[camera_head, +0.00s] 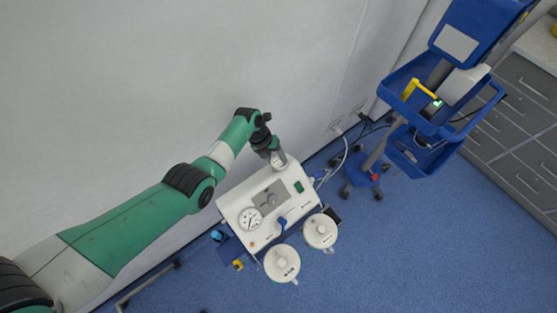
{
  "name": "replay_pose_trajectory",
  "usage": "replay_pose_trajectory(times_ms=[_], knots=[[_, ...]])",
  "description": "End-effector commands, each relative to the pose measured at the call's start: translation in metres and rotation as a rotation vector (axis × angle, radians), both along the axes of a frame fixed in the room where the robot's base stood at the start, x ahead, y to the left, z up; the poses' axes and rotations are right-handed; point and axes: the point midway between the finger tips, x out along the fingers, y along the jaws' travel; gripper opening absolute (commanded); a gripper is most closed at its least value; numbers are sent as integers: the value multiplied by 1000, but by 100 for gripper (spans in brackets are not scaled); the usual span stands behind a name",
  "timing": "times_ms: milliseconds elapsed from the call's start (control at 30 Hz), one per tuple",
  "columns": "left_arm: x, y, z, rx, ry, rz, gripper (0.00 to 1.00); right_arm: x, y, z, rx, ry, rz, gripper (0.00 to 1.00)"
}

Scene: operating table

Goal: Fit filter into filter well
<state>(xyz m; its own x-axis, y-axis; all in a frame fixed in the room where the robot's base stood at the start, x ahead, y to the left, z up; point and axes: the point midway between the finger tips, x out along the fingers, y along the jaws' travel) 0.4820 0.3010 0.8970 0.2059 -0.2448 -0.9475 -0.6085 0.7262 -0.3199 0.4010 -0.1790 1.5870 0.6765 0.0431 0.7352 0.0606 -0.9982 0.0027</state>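A white suction machine (254,203) with a dial, a knob and a green switch stands by the wall, left of the picture's right half. My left arm reaches in from the left, and my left gripper (276,157) is at the machine's upper back edge. A small greyish cylindrical piece (279,162) shows right at the gripper's tip; I cannot tell whether it is held or part of the machine. The filter and the filter well cannot be told apart at this size. The gripper's fingers are too small to read. My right gripper is not in view.
Two white-lidded canisters (282,263) are at the machine's front. A blue wheeled stand (408,117) with baskets is at the right, with hoses and cables between it and the machine. Grey drawers (527,79) stand at the far right. Blue floor (420,250) is clear at the lower right.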

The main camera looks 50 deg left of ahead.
Motion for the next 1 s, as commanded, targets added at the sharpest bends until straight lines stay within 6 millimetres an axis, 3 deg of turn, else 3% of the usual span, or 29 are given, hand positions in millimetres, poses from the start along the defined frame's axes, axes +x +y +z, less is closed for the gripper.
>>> replay_pose_trajectory(times_ms=[33, 300, 667, 833, 1000], knots=[[0, 0, 0, 0, 0, 0, 45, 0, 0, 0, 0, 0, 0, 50], [0, 0, 0, 0, 0, 0, 0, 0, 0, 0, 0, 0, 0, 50], [0, 0, 9, 0, 0, 0, 0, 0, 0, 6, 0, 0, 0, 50], [1, 0, 40, 1, -2, 0, 0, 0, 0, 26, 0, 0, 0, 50], [-21, -21, 76, 0, -2, -2, 0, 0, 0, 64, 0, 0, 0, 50]])
